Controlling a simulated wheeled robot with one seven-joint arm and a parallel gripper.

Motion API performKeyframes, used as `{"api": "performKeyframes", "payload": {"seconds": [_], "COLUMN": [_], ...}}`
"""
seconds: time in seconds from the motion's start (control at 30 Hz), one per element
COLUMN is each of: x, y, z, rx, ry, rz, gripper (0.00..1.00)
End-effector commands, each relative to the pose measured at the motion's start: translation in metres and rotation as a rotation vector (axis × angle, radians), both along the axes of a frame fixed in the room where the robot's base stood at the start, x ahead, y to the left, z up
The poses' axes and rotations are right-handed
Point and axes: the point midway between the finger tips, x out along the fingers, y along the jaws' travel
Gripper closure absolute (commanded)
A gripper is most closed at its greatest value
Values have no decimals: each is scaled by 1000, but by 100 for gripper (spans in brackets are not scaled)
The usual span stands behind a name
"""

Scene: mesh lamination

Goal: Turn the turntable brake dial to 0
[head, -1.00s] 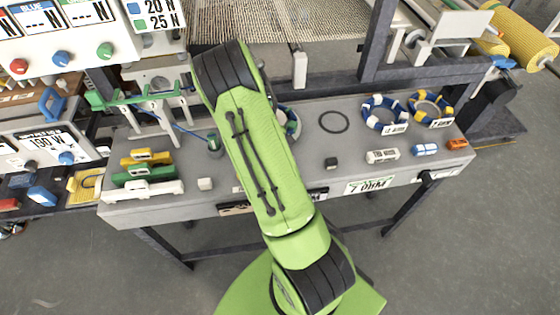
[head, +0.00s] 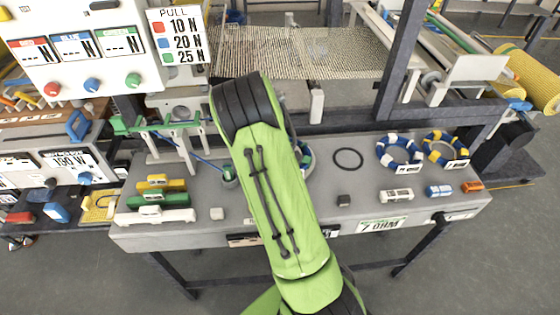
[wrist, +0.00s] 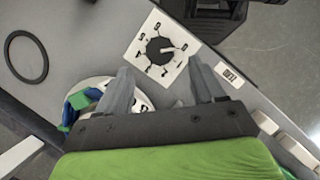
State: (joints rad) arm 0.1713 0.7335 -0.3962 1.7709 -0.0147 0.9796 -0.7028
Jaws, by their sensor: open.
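The brake dial (wrist: 153,47) shows in the wrist view as a black round knob on a white square plate with black numbers around it. A short pointer shows on the knob, but I cannot surely read which number it faces. My gripper (wrist: 161,66) is open and empty, its two grey fingers apart with the dial just beyond and between their tips. I see no contact with the knob. In the head view my green arm reaches over the grey bench (head: 250,198) and hides the dial and my gripper.
A blue, green and white ring (wrist: 80,103) lies beside the left finger. A thin black ring (wrist: 26,56) and a "BELT" label (wrist: 229,74) are nearby. Two more coloured rings (head: 399,151) (head: 445,148) lie on the bench's right side. Coloured blocks (head: 157,200) stand at its left.

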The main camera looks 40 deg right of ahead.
Motion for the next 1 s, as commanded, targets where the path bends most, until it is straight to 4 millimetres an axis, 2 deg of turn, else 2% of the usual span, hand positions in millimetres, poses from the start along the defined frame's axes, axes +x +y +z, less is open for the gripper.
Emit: {"api": "performKeyframes", "payload": {"seconds": [0.03, 0.1, 0.2, 0.33, 0.5, 1.0], "x": [7, 14, 24, 32, 36, 35], "y": [1, 2, 5, 6, 8, 9], "z": [17, 35, 59, 80, 89, 90], "rx": [-3, -2, -2, 0, 1, 2], "ry": [-6, -5, -3, -2, 1, -6], "rz": [2, 1, 2, 1, 1, -1], "gripper": [32, 32, 32, 32, 32, 32]}}
